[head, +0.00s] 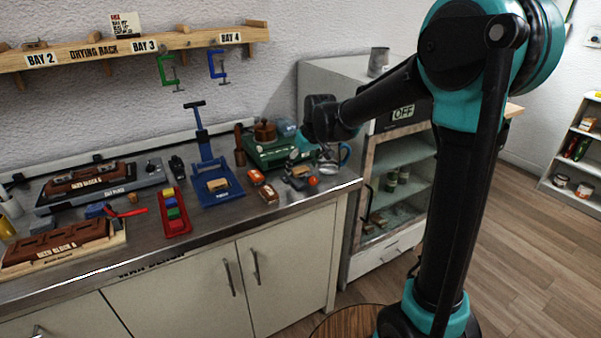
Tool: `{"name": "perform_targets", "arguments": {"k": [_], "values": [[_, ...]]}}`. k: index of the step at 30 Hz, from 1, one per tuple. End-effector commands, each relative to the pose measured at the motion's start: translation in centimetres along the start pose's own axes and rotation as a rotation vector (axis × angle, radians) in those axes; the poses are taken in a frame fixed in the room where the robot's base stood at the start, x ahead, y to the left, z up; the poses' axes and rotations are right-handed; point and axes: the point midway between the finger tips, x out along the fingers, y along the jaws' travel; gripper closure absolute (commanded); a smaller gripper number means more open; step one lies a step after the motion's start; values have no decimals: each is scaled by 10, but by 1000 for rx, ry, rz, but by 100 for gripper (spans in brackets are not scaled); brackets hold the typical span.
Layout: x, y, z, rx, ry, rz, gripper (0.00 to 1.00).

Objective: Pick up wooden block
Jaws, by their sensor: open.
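Several small block-like things lie on the bench, and I cannot tell which one the task means. A light wooden block (217,184) sits on the blue press. A small brown block (132,197) lies left of the red tray. Another tan piece (299,171) lies near the bench's right end, close to my gripper. My gripper (328,166) is open, low over the right end of the bench. It is small in the view, and nothing shows clearly between its fingers.
The red tray (176,230) holds coloured blocks. The blue press (222,198) stands behind it to the right. A glass-door cabinet (405,150) stands right of the bench.

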Motion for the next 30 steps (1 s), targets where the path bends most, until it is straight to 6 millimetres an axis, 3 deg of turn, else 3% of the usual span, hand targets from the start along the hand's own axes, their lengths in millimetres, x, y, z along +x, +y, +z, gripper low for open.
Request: {"name": "perform_targets", "arguments": {"k": [10, 20, 30], "values": [[8, 0, 0, 0, 0, 0, 24], [8, 0, 0, 0, 0, 0, 65], [6, 0, 0, 0, 0, 0, 65]]}}
